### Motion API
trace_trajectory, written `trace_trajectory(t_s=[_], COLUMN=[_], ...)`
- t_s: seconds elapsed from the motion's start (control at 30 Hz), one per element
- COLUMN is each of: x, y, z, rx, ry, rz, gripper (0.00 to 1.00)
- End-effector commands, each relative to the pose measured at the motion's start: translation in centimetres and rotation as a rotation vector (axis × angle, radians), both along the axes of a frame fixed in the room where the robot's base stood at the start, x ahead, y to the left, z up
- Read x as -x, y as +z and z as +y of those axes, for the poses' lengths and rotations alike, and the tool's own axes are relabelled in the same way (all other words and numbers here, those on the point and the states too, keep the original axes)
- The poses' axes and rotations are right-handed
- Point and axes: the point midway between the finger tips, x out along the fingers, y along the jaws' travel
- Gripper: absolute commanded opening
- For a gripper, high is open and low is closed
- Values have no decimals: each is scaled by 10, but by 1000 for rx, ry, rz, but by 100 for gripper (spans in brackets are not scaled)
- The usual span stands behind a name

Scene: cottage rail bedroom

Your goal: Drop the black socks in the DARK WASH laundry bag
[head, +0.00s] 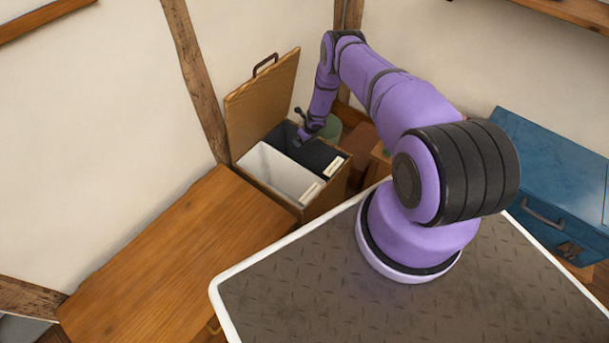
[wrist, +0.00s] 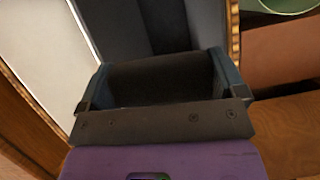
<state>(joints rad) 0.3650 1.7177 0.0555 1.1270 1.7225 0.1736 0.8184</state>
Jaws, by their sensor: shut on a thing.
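The laundry hamper holds two bags side by side: a dark bag (head: 318,158) at the back right and a white bag (head: 275,174) at the front left. Each has a small label too small to read. My gripper (head: 302,138) is at the dark bag's mouth, toward its far end. In the wrist view, my gripper (wrist: 160,84) is shut on a black bundle, the black socks (wrist: 160,78), held between the fingers. The dark bag's grey-black lining (wrist: 115,25) lies beyond and below them. In the head view the socks cannot be made out.
The hamper's wicker lid (head: 262,95) stands open against the wall. A wooden chest or table (head: 170,265) is at the front left of the hamper. A green round thing (head: 330,130) and brown boxes are to its right. A blue chest (head: 550,165) stands at the far right.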

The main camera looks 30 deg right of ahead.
Motion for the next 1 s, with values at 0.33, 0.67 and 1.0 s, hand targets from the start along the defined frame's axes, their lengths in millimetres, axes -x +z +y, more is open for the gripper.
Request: trace_trajectory(t_s=[0.33, 0.67, 1.0], x=[0, 0, 6], y=[-8, -8, 8], z=[0, 0, -2], rx=[0, 0, -2], ry=[0, 0, -3], rz=[0, 0, 1], gripper=[67, 100, 100])
